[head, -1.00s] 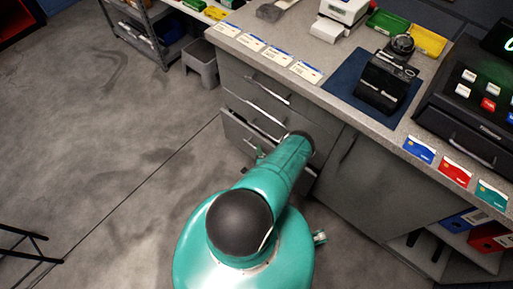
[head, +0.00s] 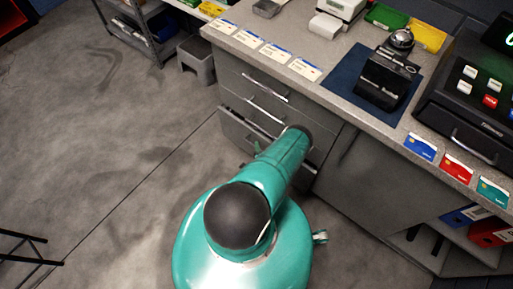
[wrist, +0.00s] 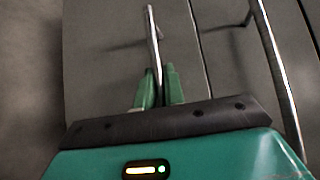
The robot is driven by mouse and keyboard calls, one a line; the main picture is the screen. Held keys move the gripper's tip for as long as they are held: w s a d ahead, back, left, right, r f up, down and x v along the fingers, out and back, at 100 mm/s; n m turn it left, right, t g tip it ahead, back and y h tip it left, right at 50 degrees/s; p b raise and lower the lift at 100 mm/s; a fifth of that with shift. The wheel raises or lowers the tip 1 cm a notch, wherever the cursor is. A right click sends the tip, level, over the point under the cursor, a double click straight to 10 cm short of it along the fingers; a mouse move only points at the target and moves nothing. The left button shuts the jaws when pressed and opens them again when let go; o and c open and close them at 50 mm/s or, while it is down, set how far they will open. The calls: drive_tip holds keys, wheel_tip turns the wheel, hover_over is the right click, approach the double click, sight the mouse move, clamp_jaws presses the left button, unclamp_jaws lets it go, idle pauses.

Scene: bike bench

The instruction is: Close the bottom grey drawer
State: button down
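The bottom grey drawer (head: 236,128) is in the bench's drawer stack in the head view. It stands pulled out, with its dark inside showing along the top edge. Its grey front (wrist: 100,60) fills the left and middle of the wrist view. In the wrist view the metal handle (wrist: 153,40) of this drawer runs between the two green fingers of my gripper (wrist: 159,88). The fingers look closed around the bar with hardly any gap. In the head view my arm hides the right part of the drawer and most of my gripper.
Above it, the upper drawers (head: 240,78) look shut; a neighbouring handle (wrist: 275,60) stands close on the right in the wrist view. A cabinet door (head: 375,185) is right of my arm. A grey step stool (head: 196,60) stands left of the bench.

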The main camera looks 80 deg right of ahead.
drive_tip(key=shift+d, duration=0.1)
drive_tip(key=shift+s+d, duration=0.25)
drive_tip(key=shift+d, duration=0.35)
drive_tip(key=shift+s+d, duration=0.3)
drive_tip(key=shift+d, duration=0.35)
drive_tip(key=shift+s+d, duration=0.25)
drive_tip(key=shift+d, duration=0.35)
drive_tip(key=c, duration=1.5)
unclamp_jaws()
approach(262, 143)
drive_tip(key=v, duration=0.3)
drive_tip(key=shift+a+r, duration=0.15)
drive_tip(key=shift+a, duration=0.05)
